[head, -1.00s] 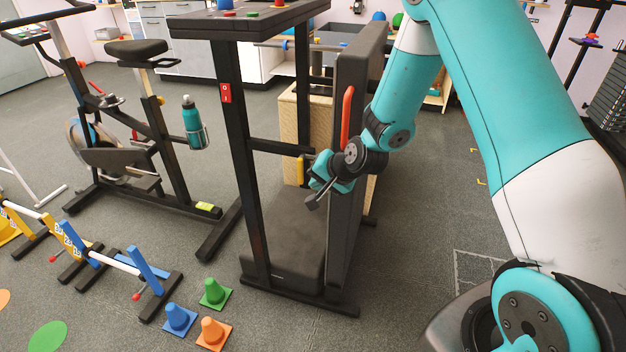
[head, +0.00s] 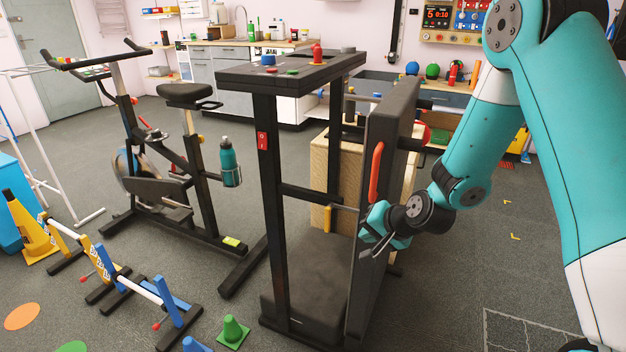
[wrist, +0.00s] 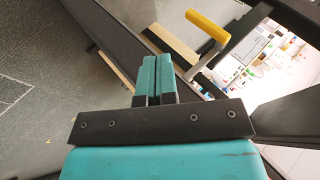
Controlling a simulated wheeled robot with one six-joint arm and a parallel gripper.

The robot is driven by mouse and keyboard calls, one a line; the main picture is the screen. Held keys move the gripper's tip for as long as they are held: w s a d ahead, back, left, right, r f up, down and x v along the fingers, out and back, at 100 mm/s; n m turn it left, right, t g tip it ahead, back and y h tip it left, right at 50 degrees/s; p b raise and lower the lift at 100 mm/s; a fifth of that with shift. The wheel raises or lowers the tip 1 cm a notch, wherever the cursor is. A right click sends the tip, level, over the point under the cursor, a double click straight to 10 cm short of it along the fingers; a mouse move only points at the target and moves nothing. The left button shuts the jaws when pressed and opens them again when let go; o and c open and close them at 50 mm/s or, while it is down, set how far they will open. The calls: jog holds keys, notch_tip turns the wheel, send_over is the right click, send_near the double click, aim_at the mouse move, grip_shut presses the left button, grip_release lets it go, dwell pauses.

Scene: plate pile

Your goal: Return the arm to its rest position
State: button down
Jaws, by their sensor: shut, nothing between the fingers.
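My gripper (head: 372,240) is at the end of my teal arm, right of centre in the head view. It is beside the upright black padded panel (head: 388,150) of the black frame machine, below the panel's red handle (head: 376,172). In the wrist view my gripper's teal fingers (wrist: 156,78) are together with nothing between them. Whether the gripper touches the panel cannot be told.
A yellow handle (wrist: 207,26) is close ahead of the fingers in the wrist view. The machine's black post (head: 275,200) and dark base pad (head: 318,280) are left of my gripper. An exercise bike (head: 180,170) stands further left. Grey floor on the right is clear.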

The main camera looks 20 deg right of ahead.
jog(key=s+a+r+n+g+y, duration=0.2)
jog(key=s+a+r+n+g, duration=0.1)
jog(key=s+a+r+n, duration=0.6)
jog(key=s+a+r+n+g+h, duration=0.1)
jog(key=s+a+r+n+g, duration=0.15)
jog(key=s+r, duration=0.5)
jog(key=s+a+r+n+g, duration=0.15)
jog(key=s+r+n, duration=0.25)
jog(key=s, duration=0.6)
notch_tip(320, 180, up, 16)
jog(key=p, duration=1.6)
jog(key=shift+s+d+g, duration=0.2)
jog(key=shift+g, duration=0.2)
jog(key=shift+f, duration=0.1)
